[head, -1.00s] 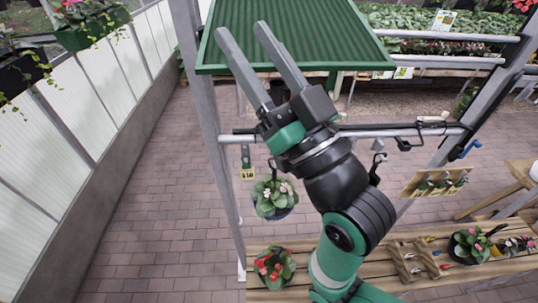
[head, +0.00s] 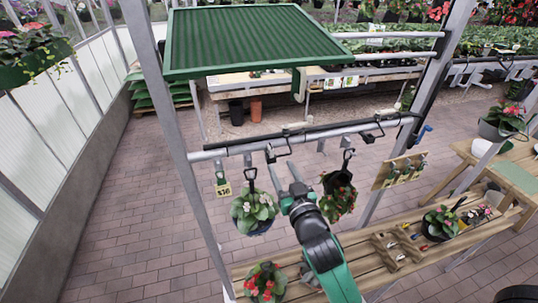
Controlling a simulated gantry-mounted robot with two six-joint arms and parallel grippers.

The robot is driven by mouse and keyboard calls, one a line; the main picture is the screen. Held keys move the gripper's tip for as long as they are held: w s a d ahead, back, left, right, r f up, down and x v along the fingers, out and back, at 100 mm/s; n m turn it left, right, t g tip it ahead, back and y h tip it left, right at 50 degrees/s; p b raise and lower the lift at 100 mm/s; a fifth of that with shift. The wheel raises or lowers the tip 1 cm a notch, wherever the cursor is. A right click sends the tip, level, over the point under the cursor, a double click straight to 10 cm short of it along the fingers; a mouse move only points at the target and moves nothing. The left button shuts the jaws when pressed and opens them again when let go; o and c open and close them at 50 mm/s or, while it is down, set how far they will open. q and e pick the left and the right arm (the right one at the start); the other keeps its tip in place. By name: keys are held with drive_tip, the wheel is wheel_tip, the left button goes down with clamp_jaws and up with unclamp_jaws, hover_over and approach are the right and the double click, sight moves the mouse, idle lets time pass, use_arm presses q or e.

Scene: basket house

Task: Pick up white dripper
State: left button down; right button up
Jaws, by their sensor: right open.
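No item is clearly readable as a white dripper. Two small whitish pieces lie along the grey rail: one near its middle (head: 297,127) and one farther right (head: 378,116). They are too small to identify for certain. My right gripper (head: 284,172) is open and empty, with its grey fingers pointing up toward the rail, below the middle piece in the picture. It appears between two hanging pots, a white-flowered plant (head: 253,208) and a red-flowered plant (head: 338,198). My left gripper is not in view.
A green ribbed tray (head: 250,35) sits above the rail. Black hooks and a price tag (head: 222,188) hang from the rail. A wooden slatted bench (head: 400,262) below holds a red-flowered pot (head: 265,284), a wooden tool rack (head: 396,251) and another potted plant (head: 441,222).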

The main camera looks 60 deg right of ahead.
sight(272, 152)
drive_tip(key=p+x, duration=0.1)
drive_tip(key=x, duration=0.3)
drive_tip(key=shift+w+d+r, duration=0.1)
drive_tip(key=shift+w+d, duration=0.15)
drive_tip(key=shift+f+p+x, duration=0.1)
drive_tip(key=shift+p+x, duration=0.2)
drive_tip(key=shift+x, duration=1.1)
drive_tip(key=shift+f+p+x, duration=0.15)
drive_tip(key=shift+p+x, duration=0.1)
drive_tip(key=shift+x, duration=1.15)
clamp_jaws()
